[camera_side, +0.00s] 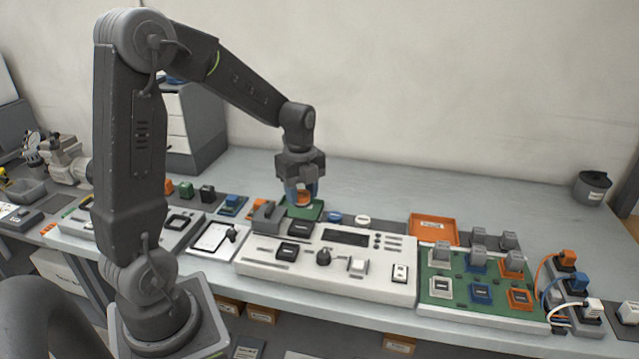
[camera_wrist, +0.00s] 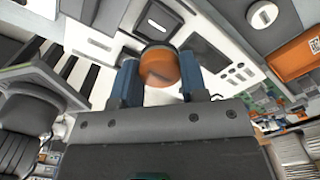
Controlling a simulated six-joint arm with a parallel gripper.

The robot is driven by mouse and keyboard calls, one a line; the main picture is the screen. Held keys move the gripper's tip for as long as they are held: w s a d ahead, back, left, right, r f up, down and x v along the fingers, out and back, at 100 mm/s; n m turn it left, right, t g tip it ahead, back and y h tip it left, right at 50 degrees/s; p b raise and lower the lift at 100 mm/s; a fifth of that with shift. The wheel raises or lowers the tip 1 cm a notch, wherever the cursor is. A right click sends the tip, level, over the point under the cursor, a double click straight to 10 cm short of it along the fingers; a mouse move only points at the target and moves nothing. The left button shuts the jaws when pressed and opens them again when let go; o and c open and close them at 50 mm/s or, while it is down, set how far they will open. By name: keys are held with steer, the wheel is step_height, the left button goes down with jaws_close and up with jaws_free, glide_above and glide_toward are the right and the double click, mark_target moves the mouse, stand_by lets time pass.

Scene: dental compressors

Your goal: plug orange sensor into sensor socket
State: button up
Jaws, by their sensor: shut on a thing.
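My gripper (camera_side: 303,192) is shut on the orange sensor (camera_side: 302,198), above a green pad behind the white console. I cannot tell for certain which opening is the sensor socket.
A round white piece (camera_side: 363,219) and a blue piece (camera_side: 335,217) stand behind the console. An orange tray (camera_side: 433,229) and a green board (camera_side: 480,292) with several blocks stand to the right. Plugs with cables (camera_side: 567,284) are at far right.

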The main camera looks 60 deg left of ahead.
mark_target(300, 228)
steer(key=shift+s+f, duration=0.25)
steer(key=shift+f, duration=2.45)
steer(key=shift+f, duration=0.95)
steer(key=o, duration=1)
steer(key=shift+f, duration=0.1)
steer(key=shift+o, duration=0.3)
steer(key=shift+s, duration=0.1)
steer(key=shift+o, duration=1)
steer(key=shift+r, duration=3.65)
